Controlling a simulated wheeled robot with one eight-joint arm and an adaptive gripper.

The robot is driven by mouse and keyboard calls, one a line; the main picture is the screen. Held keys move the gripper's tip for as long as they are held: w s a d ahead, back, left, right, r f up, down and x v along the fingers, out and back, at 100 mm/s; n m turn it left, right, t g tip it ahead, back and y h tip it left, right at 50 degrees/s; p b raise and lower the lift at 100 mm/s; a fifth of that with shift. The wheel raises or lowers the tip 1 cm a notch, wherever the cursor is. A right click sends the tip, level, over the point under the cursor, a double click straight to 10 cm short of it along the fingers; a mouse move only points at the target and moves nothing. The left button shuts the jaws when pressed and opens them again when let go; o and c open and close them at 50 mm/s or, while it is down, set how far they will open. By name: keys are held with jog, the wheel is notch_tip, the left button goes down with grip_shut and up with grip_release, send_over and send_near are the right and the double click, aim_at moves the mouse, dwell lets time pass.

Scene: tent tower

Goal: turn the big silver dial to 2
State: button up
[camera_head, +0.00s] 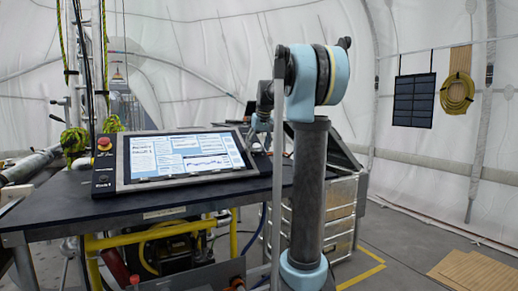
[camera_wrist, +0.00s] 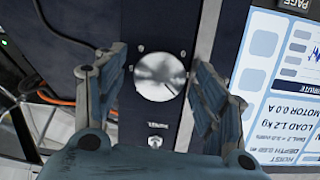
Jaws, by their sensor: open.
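The big silver dial (camera_wrist: 160,75) shows in the wrist view as a round, shiny disc on a dark panel. Its number marks are too small and blurred to read. My gripper (camera_wrist: 165,80) is open, with one finger on each side of the dial in the picture. Neither finger clearly touches it, and I cannot tell the distance. In the head view my gripper (camera_head: 258,128) is small, at the right end of the console (camera_head: 185,157), and partly hidden by my arm. The dial cannot be made out there.
The console's lit screen (camera_wrist: 282,95) lies right of the dial in the wrist view. A red stop button (camera_head: 104,143) sits at the console's left end. The dark table (camera_head: 150,205) has bare room in front. A cable (camera_wrist: 60,28) runs left of the panel.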

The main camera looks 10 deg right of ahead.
jog(key=c, duration=1.1)
jog(key=shift+o, duration=0.2)
jog(key=shift+m, duration=0.3)
jog(key=o, duration=1.1)
jog(key=shift+c, duration=0.2)
